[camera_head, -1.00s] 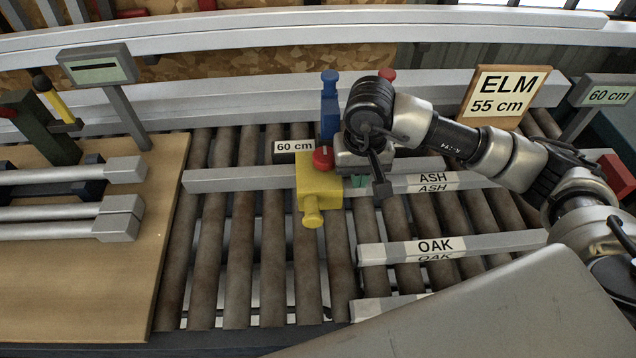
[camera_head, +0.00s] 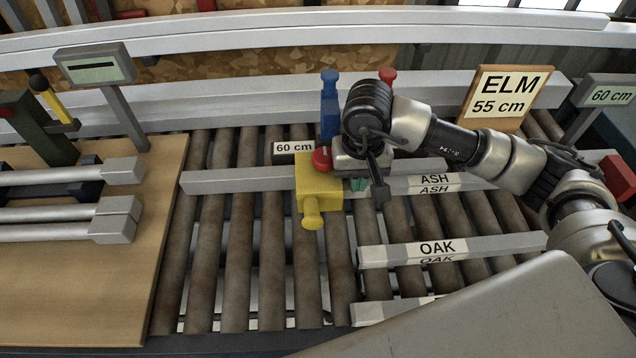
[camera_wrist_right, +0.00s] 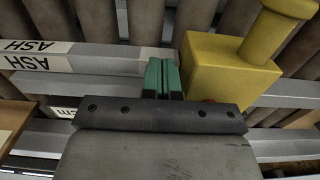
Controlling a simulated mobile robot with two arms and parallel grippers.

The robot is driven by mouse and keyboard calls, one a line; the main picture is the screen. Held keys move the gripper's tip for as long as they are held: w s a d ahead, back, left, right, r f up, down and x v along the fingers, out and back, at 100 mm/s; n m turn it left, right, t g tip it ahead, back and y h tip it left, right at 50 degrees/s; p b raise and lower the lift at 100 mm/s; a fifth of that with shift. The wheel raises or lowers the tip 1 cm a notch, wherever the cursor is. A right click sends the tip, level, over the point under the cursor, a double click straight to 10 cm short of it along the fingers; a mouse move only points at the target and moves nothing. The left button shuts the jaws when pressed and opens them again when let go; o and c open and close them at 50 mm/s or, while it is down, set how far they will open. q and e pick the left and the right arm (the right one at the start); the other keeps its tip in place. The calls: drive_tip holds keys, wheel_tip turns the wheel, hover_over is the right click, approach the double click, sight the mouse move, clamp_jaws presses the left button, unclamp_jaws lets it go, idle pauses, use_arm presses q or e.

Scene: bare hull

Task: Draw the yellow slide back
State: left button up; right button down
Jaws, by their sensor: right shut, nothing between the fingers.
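The yellow slide (camera_head: 318,184) is a block with a round knob on its front, sitting at the grey bar that crosses the rollers. It also shows in the right wrist view (camera_wrist_right: 222,68), upper right. A red knob (camera_head: 322,158) sits behind it and a blue block (camera_head: 329,108) stands further back. My right gripper (camera_head: 359,183) is just right of the yellow slide, over the ASH bar (camera_head: 437,183). Its green fingers (camera_wrist_right: 161,76) are together with nothing between them, beside the slide. Whether they touch it I cannot tell. My left gripper is not in view.
An OAK bar (camera_head: 450,249) lies nearer on the rollers. A 60 cm label (camera_head: 293,147) stands left of the red knob. A wooden board (camera_head: 90,270) with several metal bars is at left. An ELM 55 cm sign (camera_head: 504,95) stands at back right.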

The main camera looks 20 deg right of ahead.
sight(310, 181)
drive_tip(key=shift+w+a+b, duration=0.35)
drive_tip(key=shift+a, duration=1.05)
drive_tip(key=shift+w+a+b, duration=0.4)
drive_tip(key=shift+a, duration=1)
drive_tip(key=shift+w+a+b, duration=0.35)
drive_tip(key=shift+a, duration=1.05)
drive_tip(key=shift+w+a+b, duration=0.35)
drive_tip(key=shift+a+b, duration=0.15)
drive_tip(key=shift+a, duration=0.95)
drive_tip(key=shift+w+a+b, duration=0.4)
drive_tip(key=shift+a+b, duration=0.15)
drive_tip(key=shift+a, duration=0.95)
drive_tip(key=shift+w+a+b, duration=0.35)
drive_tip(key=shift+a+b, duration=0.15)
drive_tip(key=shift+a, duration=0.95)
wheel_tip(310, 181, up, 8)
drive_tip(key=d+p, duration=0.2)
drive_tip(key=p, duration=0.1)
drive_tip(key=shift+s, duration=0.25)
